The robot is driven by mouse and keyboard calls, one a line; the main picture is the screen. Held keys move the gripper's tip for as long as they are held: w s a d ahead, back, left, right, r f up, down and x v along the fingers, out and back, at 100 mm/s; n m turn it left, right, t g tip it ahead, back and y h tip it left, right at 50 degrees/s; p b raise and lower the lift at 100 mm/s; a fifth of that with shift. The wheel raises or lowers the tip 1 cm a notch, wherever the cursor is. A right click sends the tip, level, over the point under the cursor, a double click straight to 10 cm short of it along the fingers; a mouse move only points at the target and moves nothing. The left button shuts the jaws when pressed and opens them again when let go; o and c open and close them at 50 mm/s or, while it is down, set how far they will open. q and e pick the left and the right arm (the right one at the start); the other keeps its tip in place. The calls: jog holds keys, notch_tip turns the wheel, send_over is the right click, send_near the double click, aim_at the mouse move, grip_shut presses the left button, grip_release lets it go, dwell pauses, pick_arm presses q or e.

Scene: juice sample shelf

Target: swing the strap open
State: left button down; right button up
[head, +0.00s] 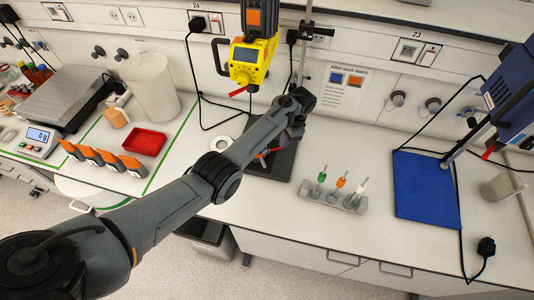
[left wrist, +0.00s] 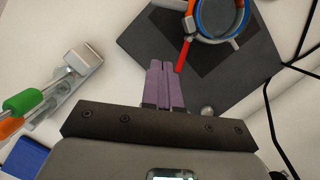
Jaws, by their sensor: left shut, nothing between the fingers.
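In the left wrist view a round clamp (left wrist: 238,32) with an orange and blue rim shows at the top, over the dark stand base. A red lever or strap end (left wrist: 183,56) sticks out from its grey fitting. My left gripper (left wrist: 165,70) has purple fingers, shut together and empty, with the tips just left of the red piece; I cannot tell whether they touch. In the head view the left gripper (head: 296,130) is over the dark base (head: 278,166), and my arm hides most of the clamp. A red bit (head: 267,153) shows beside the arm. My right gripper is not in view.
A yellow stirrer (head: 252,62) hangs on the stand's rod above. A grey rack (head: 335,202) with several coloured-handled tools stands right of the base, a blue mat (head: 425,185) beyond it. A red tray (head: 149,142) lies left. The bench between base and rack is clear.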

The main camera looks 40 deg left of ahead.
pick_arm(q)
jog(key=b+x, duration=0.1)
jog(key=x, duration=0.9)
jog(key=shift+s+f, duration=0.1)
jog(key=shift+f, duration=0.1)
jog(key=s+r+p, duration=0.1)
jog(key=s+a+r+p, duration=0.1)
jog(key=p, duration=0.1)
jog(key=shift+s+a+r+p, duration=0.15)
jog(key=shift+s+a+p, duration=0.1)
jog(key=shift+s+p, duration=0.35)
